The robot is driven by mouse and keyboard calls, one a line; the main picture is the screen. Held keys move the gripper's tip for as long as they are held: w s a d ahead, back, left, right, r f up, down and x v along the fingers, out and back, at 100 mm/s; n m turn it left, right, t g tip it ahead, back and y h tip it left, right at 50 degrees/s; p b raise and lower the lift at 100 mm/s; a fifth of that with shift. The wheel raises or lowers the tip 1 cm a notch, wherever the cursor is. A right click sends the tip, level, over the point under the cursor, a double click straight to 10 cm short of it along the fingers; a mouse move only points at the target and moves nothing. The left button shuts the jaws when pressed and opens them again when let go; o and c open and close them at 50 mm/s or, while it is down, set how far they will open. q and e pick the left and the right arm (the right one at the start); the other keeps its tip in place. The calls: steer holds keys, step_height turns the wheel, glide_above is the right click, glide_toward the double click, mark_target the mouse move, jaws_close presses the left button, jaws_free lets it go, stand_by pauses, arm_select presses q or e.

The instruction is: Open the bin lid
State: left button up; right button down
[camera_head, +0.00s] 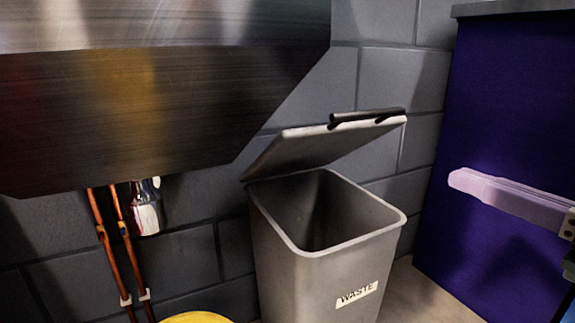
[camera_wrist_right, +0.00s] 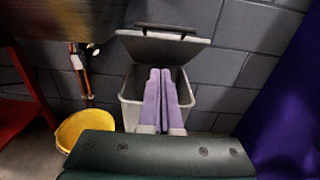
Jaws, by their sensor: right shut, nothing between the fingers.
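The grey waste bin (camera_head: 328,267) stands on the floor against the block wall, with a "WASTE" label on its front. Its lid (camera_head: 318,146) is tilted up from the back rim, and the opening shows dark inside. A black bar handle (camera_head: 367,115) runs along the lid's raised edge. My right gripper (camera_head: 462,180) is to the right of the bin, apart from it, with its pale lilac fingers shut and empty. My left gripper is in neither view.
A steel basin or hood (camera_head: 150,100) hangs at the upper left, with copper pipes (camera_head: 119,240) below it. A yellow bucket (camera_wrist_right: 72,130) stands left of the bin. A purple cabinet (camera_head: 490,90) bounds the right side. A red frame (camera_wrist_right: 22,110) shows at far left.

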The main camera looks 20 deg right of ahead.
steer(key=w+r+p, duration=0.2)
steer(key=w+p, duration=0.4)
steer(key=w, duration=0.7)
steer(key=shift+a+r, duration=0.25)
steer(key=shift+a, duration=0.2)
steer(key=shift+s, duration=0.1)
